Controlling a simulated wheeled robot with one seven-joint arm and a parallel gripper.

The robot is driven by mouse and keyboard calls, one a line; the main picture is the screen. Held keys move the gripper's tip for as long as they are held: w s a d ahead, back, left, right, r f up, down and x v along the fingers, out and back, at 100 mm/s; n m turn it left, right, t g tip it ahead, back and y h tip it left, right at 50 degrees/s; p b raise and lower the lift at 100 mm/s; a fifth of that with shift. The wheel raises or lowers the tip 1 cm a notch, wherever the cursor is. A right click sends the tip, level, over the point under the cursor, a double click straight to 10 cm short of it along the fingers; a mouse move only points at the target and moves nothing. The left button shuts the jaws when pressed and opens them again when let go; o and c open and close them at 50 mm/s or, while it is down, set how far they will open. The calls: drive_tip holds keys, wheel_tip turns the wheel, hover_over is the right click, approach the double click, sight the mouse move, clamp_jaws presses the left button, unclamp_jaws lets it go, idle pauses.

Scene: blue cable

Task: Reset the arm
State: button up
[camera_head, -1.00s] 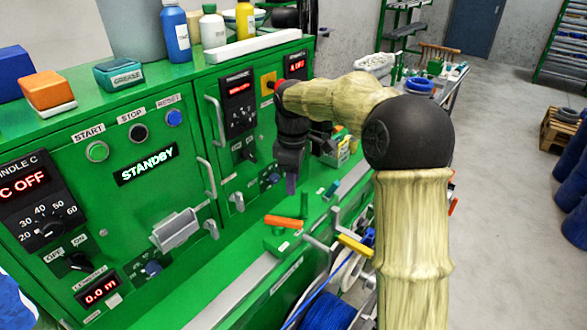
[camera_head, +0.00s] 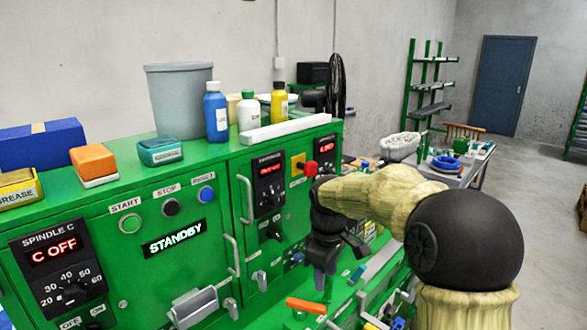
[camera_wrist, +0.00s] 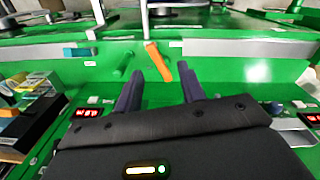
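My gripper (camera_head: 324,281) hangs pointing down in front of the green machine (camera_head: 110,200), at the right part of its panel. In the wrist view, the two dark fingers of my gripper (camera_wrist: 160,88) stand apart with nothing between them. An orange-handled lever (camera_wrist: 157,62) lies beyond the fingertips; it also shows low in the head view (camera_head: 306,305), left of my gripper. The panel display reads STANDBY (camera_head: 174,238).
Bottles (camera_head: 216,112), a grey bucket (camera_head: 180,100) and small boxes (camera_head: 93,163) stand on the machine top. A red knob (camera_head: 311,168) sits near my forearm. A side table (camera_head: 470,167) stands behind; open floor lies at the right.

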drive_tip(key=s+d+f+m+t, duration=0.1)
drive_tip(key=s+d+f+m, duration=0.2)
drive_tip(key=s, duration=0.6)
drive_tip(key=s+d+f+m+t, duration=0.1)
drive_tip(key=s+d+f+m, duration=0.3)
drive_tip(key=s+f+m, duration=0.2)
drive_tip(key=s+m, duration=0.2)
drive_tip(key=s, duration=0.1)
drive_tip(key=shift+s+f, duration=0.25)
idle(0.5)
